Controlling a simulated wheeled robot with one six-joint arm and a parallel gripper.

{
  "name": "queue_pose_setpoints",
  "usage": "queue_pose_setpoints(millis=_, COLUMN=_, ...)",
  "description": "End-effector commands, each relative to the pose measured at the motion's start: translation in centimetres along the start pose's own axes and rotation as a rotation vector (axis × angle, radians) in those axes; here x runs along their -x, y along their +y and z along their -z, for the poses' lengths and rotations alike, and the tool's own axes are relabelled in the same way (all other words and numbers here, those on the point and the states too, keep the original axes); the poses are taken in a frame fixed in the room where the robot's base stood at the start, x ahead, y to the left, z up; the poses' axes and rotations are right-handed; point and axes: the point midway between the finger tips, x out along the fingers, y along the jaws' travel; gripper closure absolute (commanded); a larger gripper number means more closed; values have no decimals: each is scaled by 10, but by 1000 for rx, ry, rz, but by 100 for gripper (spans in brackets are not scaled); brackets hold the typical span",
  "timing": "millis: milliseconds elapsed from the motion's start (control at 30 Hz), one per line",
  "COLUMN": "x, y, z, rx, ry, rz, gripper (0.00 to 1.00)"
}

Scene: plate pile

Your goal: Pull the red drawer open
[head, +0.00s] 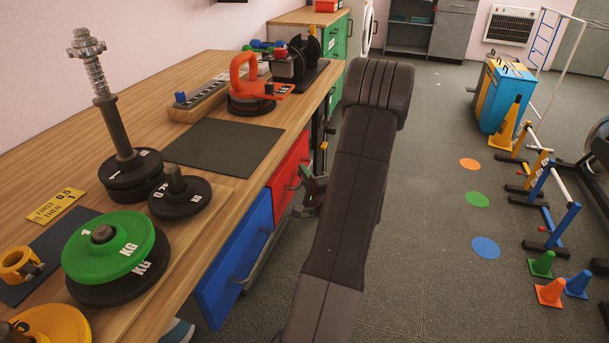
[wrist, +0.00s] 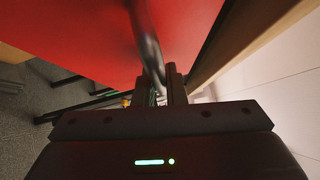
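The red drawer (head: 287,175) is under the wooden workbench, and its front looks about in line with the cabinet face. Its red front (wrist: 90,35) fills the upper left of the wrist view. A grey bar handle (wrist: 145,35) crosses that front and runs down between my fingers. My gripper (wrist: 160,85) has its two fingers close together on either side of the handle, with no clear gap. In the head view my gripper (head: 312,190) is at the drawer's right side, partly hidden by my arm.
A blue drawer (head: 235,260) with a grey handle is nearer, left of my arm. The workbench (head: 215,70) carries weight plates, a spring post and an orange-handled tool. Floor right of my arm is clear up to the coloured dots, cones (head: 550,292) and hurdles.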

Motion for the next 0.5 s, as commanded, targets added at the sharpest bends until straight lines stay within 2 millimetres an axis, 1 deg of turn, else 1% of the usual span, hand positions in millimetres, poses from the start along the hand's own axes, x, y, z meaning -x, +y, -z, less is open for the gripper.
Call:
queue_pose_setpoints(millis=267, x=3, y=0, z=3, rx=0, ry=2, rz=0, gripper=100)
queue_pose_setpoints(millis=367, x=10, y=-1, z=11, rx=0, ry=3, rz=0, gripper=100)
queue_pose_setpoints(millis=500, x=29, y=-5, z=30, rx=2, ry=6, rz=1, gripper=100)
